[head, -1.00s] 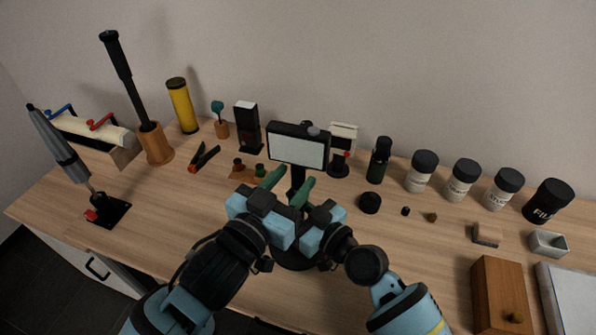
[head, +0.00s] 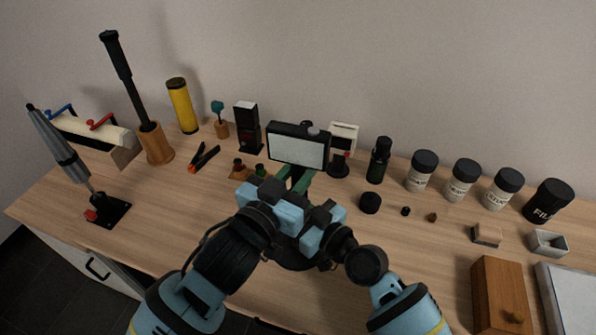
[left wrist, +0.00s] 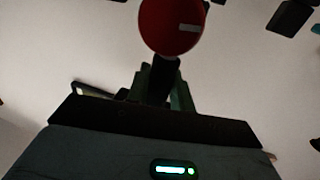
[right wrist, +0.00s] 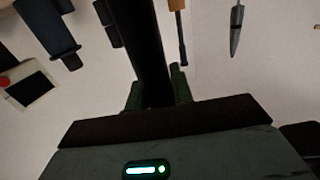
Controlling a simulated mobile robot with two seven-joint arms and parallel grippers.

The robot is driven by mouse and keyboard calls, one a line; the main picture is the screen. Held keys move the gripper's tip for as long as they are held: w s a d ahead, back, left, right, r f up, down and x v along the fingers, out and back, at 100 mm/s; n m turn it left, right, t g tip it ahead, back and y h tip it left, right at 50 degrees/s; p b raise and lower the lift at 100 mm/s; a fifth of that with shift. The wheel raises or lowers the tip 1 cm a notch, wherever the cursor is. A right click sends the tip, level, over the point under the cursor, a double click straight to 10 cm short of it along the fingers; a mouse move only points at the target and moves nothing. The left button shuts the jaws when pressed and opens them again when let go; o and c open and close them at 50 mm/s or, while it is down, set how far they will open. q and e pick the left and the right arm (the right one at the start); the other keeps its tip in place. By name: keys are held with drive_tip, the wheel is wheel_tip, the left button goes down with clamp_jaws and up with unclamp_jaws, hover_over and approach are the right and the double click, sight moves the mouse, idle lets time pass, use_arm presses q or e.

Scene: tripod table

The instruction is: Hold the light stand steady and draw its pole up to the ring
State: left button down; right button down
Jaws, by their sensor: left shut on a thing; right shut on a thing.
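The light stand has a black head with a pale rectangular panel (head: 297,150), and its dark round base (head: 290,262) shows partly below my grippers. My left gripper (head: 294,178), with green fingers, is shut on a dark part of the stand just under the head. In the left wrist view, a red round knob (left wrist: 171,25) stands in front of the dark part between the fingers. My right gripper (right wrist: 154,95) is shut on a thick black upright part (right wrist: 146,50) of the stand. In the head view its fingertips are hidden. I cannot make out the ring.
Behind the stand are a cream box (head: 343,137) and a dark bottle (head: 379,160). A black cap (head: 370,202) lies to the right. A wooden block with small pegs (head: 243,172) and pliers (head: 204,158) lie to the left. The front right holds a wooden box (head: 499,296).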

use_arm(q)
drive_tip(key=shift+r, duration=1.4)
drive_tip(key=c, duration=1.3)
unclamp_jaws()
drive_tip(key=shift+s+a+f, duration=0.1)
drive_tip(key=v, duration=1.1)
drive_tip(key=shift+s+a, duration=0.2)
drive_tip(key=shift+s, duration=0.2)
use_arm(e)
drive_tip(key=c, duration=1.1)
unclamp_jaws()
drive_tip(key=shift+c, duration=0.2)
